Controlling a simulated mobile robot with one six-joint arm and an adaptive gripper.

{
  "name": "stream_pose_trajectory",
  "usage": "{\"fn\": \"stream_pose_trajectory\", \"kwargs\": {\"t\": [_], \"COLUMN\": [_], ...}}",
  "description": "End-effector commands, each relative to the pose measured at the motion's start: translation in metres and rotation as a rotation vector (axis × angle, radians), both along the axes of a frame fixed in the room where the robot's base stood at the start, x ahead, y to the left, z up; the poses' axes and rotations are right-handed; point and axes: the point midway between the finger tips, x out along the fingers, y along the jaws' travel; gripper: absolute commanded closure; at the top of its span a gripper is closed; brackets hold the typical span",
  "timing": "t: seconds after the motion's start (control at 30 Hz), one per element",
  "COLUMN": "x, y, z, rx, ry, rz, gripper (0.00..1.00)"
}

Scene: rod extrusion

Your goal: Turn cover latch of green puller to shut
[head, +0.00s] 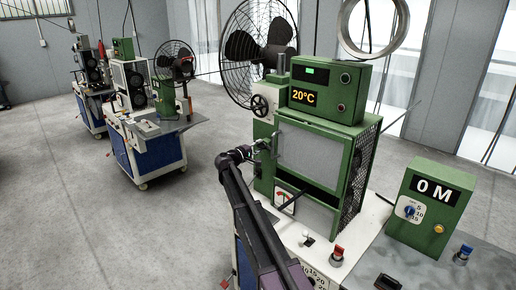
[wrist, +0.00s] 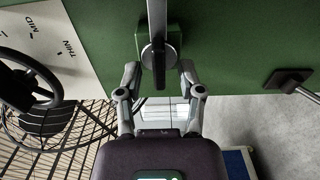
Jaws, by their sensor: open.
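The green machine (head: 350,100) with a 20°C display stands in the middle of the head view, its grey front cover panel (head: 310,150) facing me. My gripper (head: 268,145) is at its left side, small and partly hard to make out there. In the wrist view a dark lever with a pale metal edge (wrist: 158,62), which looks like the cover latch, sits on a small green block (wrist: 176,40). My gripper (wrist: 159,72) is open, with one finger on each side of the lever's end. I cannot tell whether either finger touches it.
A black handwheel (wrist: 48,82) beside a plate marked THIN and MID (wrist: 75,35) is left in the wrist view. A dark handle (wrist: 288,78) juts out at right. A fan (head: 258,45) stands behind the machine. A green 0 M box (head: 428,200) stands at right.

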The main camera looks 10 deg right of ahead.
Motion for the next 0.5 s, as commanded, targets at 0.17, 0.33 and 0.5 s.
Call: {"fn": "stream_pose_trajectory", "kwargs": {"t": [0.17, 0.33, 0.5], "x": [-0.002, -0.009, -0.022], "y": [0.003, 0.013, 0.03], "z": [0.0, 0.0, 0.0], "rx": [0.0, 0.0, 0.0], "ry": [0.0, 0.0, 0.0], "rz": [0.002, 0.003, 0.003], "gripper": [0.51, 0.51, 0.51]}}
